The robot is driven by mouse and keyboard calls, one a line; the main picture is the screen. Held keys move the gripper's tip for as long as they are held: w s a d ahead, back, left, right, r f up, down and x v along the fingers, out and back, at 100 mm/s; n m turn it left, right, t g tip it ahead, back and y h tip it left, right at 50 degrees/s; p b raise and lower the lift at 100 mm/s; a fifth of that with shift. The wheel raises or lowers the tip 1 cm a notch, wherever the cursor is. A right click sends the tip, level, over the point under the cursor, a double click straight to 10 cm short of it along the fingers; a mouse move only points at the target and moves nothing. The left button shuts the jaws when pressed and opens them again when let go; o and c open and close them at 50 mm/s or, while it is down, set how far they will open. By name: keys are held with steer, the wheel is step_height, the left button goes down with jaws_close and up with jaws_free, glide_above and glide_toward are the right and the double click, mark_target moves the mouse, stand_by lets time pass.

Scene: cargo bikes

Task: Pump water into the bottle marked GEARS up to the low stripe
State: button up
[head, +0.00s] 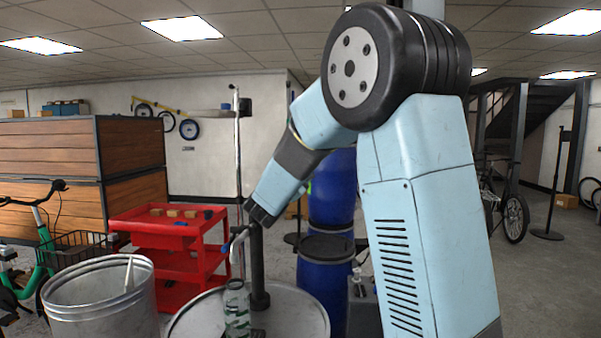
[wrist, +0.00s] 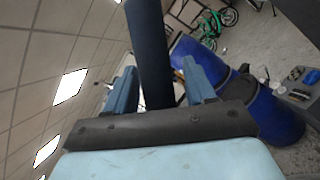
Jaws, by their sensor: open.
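A clear bottle (head: 237,312) with greenish marks stands upright under the pump's spout (head: 240,240). I cannot read its name or make out a stripe or water level. The dark pump post (head: 258,275) stands beside it on a round pale drum top. My gripper (head: 262,214) is at the top of the pump post in the head view, its fingers hard to make out there. In the wrist view my gripper (wrist: 160,68) is open, its two blue fingers either side of a dark bar (wrist: 150,50), with gaps visible. The bar looks like part of the pump.
The drum top (head: 190,318) has bare room left of the bottle. A metal bin (head: 98,300) stands left. A red cart (head: 165,255) with small items is behind. Blue barrels (head: 325,275) stand behind right, with a grey container (head: 362,308) close by.

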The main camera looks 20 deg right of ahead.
steer(key=shift+s, duration=0.1)
steer(key=v, duration=1.3)
steer(key=shift+s+a+f, duration=0.15)
steer(key=shift+a+f, duration=0.05)
steer(key=shift+a, duration=0.05)
